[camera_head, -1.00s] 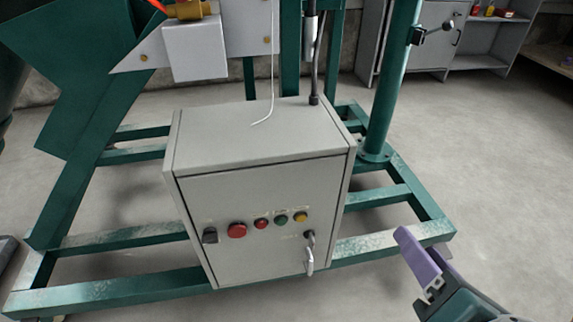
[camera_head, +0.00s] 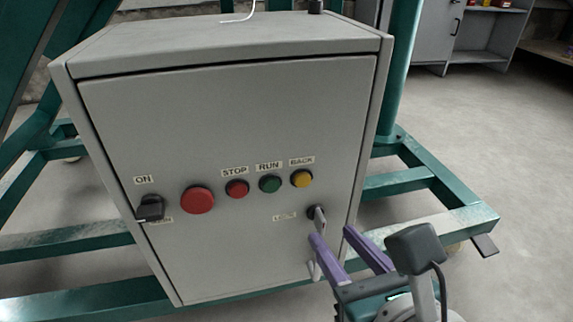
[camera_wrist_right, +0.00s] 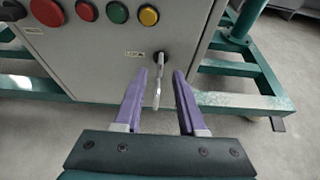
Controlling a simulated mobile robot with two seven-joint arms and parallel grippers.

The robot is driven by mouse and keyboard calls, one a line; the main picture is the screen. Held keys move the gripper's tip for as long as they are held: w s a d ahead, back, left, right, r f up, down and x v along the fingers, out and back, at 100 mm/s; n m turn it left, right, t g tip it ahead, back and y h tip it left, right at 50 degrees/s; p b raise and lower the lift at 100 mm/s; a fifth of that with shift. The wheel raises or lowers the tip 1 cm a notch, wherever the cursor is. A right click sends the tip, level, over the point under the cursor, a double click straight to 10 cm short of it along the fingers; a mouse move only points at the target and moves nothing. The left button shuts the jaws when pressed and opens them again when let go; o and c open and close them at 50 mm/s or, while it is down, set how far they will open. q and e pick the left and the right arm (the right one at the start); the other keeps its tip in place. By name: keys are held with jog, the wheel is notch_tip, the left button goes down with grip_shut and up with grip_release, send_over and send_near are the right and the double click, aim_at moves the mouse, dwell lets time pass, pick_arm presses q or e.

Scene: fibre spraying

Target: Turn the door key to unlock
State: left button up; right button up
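The door key (camera_head: 318,216) sits in the lock on the front of a grey control box (camera_head: 230,130), right of a small label. A second key hangs below it, partly hidden by a finger in the head view. My right gripper (camera_head: 332,238) is open, with two purple fingers pointing at the lock. In the right wrist view the key (camera_wrist_right: 159,58) is just beyond the fingertips, and the hanging key shows between the fingers of the gripper (camera_wrist_right: 166,74). I see no grip on it. My left gripper is not in view.
The box front carries a black switch (camera_head: 149,208), a large red button (camera_head: 197,200), a smaller red button (camera_head: 237,189), a green one (camera_head: 270,184) and a yellow one (camera_head: 301,178). Green frame beams (camera_head: 440,222) surround the box. Open floor lies at right.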

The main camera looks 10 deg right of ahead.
aim_at(324, 225)
jog(key=b+x, duration=0.1)
jog(key=x, duration=0.3)
jog(key=shift+w+f+b, duration=0.1)
jog(key=shift+w+b, duration=0.2)
jog(key=shift+b, duration=0.1)
jog(key=c, duration=0.5)
grip_shut()
